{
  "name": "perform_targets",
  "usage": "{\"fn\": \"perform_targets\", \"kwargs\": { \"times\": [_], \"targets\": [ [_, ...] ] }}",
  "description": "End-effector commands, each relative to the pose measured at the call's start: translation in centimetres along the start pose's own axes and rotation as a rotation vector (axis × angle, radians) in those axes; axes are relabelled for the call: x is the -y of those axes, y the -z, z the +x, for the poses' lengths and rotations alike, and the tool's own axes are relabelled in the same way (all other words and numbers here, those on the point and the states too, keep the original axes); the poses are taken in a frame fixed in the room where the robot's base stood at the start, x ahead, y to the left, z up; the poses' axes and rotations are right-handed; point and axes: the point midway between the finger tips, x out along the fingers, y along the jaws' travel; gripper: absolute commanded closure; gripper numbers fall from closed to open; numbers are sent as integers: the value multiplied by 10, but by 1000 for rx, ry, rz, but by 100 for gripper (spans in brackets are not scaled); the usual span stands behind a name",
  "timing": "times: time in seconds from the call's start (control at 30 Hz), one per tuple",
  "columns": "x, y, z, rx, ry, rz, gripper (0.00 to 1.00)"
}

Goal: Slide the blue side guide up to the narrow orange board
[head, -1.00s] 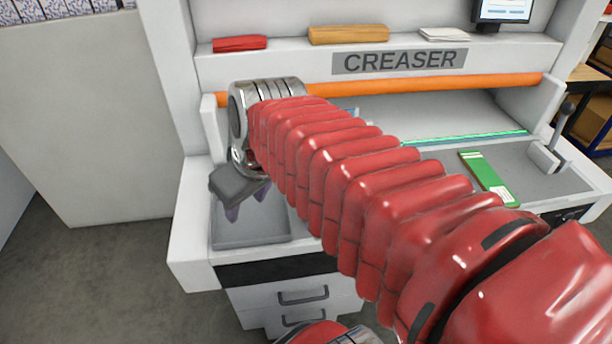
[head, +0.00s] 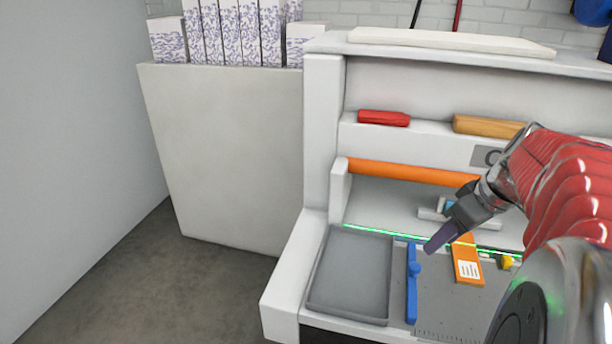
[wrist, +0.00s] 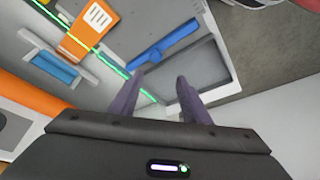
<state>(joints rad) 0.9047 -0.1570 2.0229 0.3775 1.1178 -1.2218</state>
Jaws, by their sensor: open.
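The blue side guide (head: 411,290) is a slim bar with a round knob, lying on the grey bed of the creaser just right of a grey tray. The narrow orange board (head: 467,268) with a white label lies to its right, with a strip of bare bed between them. My gripper (head: 432,248) is above the bed, near the gap between guide and board. In the wrist view my gripper (wrist: 158,84) is open with nothing between its fingers. The blue guide (wrist: 165,44) lies beyond the fingertips there, and the orange board (wrist: 90,30) is to its left.
The shallow grey tray (head: 318,283) is left of the guide. A green light line (head: 372,232) crosses behind it. An orange roller (head: 400,171) spans the machine above the bed. A yellow knob (head: 507,262) is right of the board. A red item (head: 383,118) and wooden block (head: 488,126) lie on the shelf.

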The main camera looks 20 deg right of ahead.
Motion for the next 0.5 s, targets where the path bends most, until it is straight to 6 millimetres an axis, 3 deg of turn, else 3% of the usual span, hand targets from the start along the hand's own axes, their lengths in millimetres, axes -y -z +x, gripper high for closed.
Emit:
{"fn": "perform_targets", "kwargs": {
  "times": [0.13, 0.5],
  "targets": [
    [-12, -5, -2, -8, 2, -6, 57],
    [-13, -5, -1, -8, 3, -8, 57]
  ]
}}
